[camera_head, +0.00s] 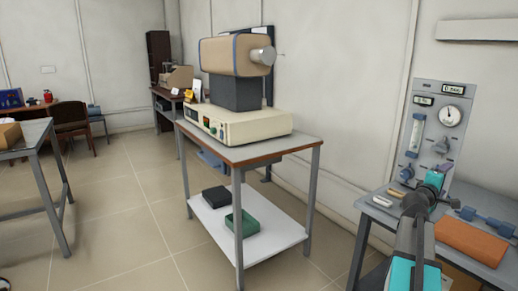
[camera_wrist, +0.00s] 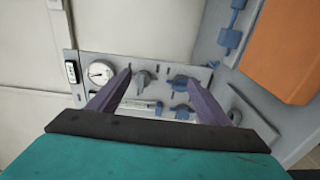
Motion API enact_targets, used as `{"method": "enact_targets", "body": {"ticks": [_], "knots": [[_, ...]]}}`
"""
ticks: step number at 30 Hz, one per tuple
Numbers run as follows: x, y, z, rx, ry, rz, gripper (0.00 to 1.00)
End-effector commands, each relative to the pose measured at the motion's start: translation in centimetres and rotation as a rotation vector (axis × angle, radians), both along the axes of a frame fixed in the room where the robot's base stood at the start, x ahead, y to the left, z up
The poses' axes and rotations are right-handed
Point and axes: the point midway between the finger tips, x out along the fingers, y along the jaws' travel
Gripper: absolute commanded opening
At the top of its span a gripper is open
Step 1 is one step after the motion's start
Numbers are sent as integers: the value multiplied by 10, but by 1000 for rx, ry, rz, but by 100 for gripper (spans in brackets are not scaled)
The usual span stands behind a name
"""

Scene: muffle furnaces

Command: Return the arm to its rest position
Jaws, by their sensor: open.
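My arm, with teal links, reaches in from the lower right of the head view and ends near the front of the gauge panel (camera_head: 418,132). In the wrist view my gripper (camera_wrist: 158,77) is open, its two purple fingers spread apart with nothing between them. Beyond the fingers the same gauge panel (camera_wrist: 82,102) shows, with a round gauge, small displays and several blue and grey knobs. I cannot tell the exact gap between the fingertips and the panel.
An orange block (camera_head: 471,242) lies on the grey bench at right; it also shows in the wrist view (camera_wrist: 285,50). A tube furnace (camera_head: 228,53) stands on a wheelless-looking table (camera_head: 262,149) in the middle. Another table (camera_head: 28,136) is at left. Floor between them is clear.

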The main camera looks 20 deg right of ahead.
Motion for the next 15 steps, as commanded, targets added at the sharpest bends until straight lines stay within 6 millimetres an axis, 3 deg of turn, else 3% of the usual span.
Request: {"method": "enact_targets", "body": {"ticks": [8, 15], "knots": [[50, 38, -40, 43, 46, 74, 72], [106, 100, -109, 116, 110, 172, 72]]}}
